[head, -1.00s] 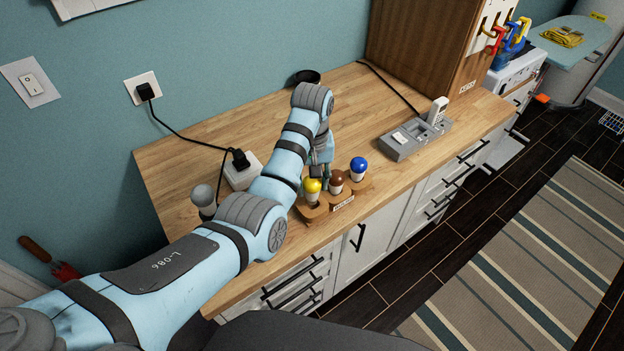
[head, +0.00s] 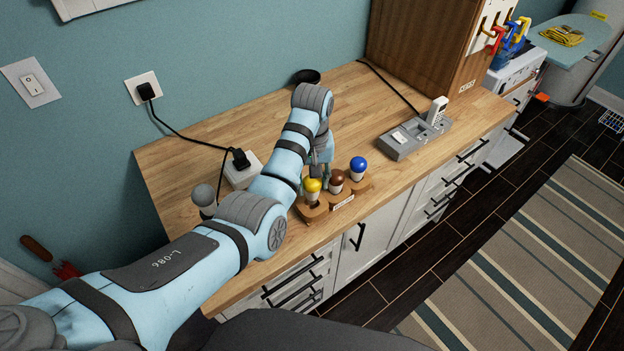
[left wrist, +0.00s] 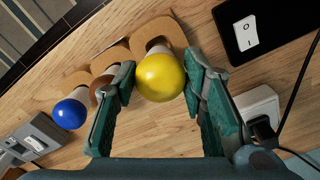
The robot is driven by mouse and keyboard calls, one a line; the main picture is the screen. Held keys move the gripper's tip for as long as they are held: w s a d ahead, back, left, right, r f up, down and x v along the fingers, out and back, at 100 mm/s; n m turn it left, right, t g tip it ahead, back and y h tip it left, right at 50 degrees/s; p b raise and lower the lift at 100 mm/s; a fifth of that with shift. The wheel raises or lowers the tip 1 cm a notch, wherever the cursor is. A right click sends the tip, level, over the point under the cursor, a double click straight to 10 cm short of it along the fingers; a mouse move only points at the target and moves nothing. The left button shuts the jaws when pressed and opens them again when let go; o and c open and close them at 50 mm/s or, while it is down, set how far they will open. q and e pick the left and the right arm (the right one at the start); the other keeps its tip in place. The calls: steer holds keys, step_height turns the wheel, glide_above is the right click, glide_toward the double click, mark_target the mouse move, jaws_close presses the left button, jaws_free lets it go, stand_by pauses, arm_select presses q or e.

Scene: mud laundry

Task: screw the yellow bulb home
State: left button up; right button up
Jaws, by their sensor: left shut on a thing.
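The yellow bulb (head: 312,186) stands in the left place of a wooden holder (head: 315,213) near the counter's front edge. My left gripper (head: 321,172) reaches down over the holder from behind and is shut on the yellow bulb. In the left wrist view the yellow bulb (left wrist: 160,77) lies between the two green fingers (left wrist: 162,82). Its white lower part goes into the holder's opening, and its base is hidden. My right gripper is not in view.
A brown bulb (head: 336,180) and a blue bulb (head: 358,167) stand right of the yellow one. A white plug box (head: 241,176) sits behind my arm. A black panel with a white switch (left wrist: 247,32) shows in the wrist view. A grey tray (head: 404,140) stands further right.

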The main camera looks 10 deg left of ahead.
arm_select(q)
steer(key=shift+f, duration=0.15)
steer(key=shift+f, duration=0.35)
steer(key=shift+f, duration=0.95)
stand_by(2.7)
steer(key=o, duration=1.3)
steer(key=c, duration=0.3)
steer(key=shift+c, duration=0.2)
steer(key=shift+w+r, duration=0.1)
steer(key=shift+r, duration=3.85)
